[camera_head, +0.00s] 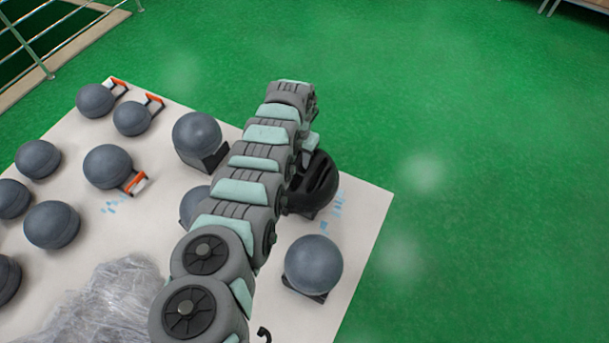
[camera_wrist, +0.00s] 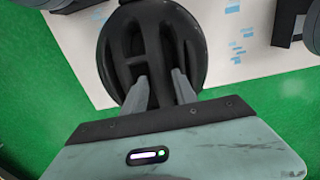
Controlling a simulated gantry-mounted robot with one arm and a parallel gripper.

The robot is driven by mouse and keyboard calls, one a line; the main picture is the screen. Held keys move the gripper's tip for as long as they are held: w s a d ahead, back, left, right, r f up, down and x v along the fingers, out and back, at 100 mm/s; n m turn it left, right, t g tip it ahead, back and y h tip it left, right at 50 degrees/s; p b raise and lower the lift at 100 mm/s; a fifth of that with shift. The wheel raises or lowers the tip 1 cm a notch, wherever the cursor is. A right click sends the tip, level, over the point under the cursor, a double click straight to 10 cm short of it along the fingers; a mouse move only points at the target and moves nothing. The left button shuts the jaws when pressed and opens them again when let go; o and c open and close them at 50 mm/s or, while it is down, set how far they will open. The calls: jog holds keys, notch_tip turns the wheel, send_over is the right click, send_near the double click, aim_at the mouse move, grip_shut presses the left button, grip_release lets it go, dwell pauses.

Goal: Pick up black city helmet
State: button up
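The black city helmet (camera_head: 318,183) sits near the right side of the white table, partly hidden behind my arm in the head view. In the wrist view the helmet (camera_wrist: 150,45) fills the upper middle, with its vent slots facing the camera. My gripper (camera_wrist: 158,88) has its two grey fingers apart with a gap between them, and their tips overlap the near part of the helmet. I cannot tell whether the fingers touch it. In the head view the gripper is mostly hidden by the arm.
A grey ball (camera_head: 313,265) on a dark stand is close to the helmet, towards the front. Another grey ball (camera_head: 197,134) stands to the left, with several more beyond. Crumpled clear plastic (camera_head: 112,300) lies on the white table (camera_head: 368,222). Green floor (camera_head: 480,150) is clear at right.

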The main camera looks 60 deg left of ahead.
jog(key=shift+c, duration=0.2)
grip_shut()
dwell(1.1)
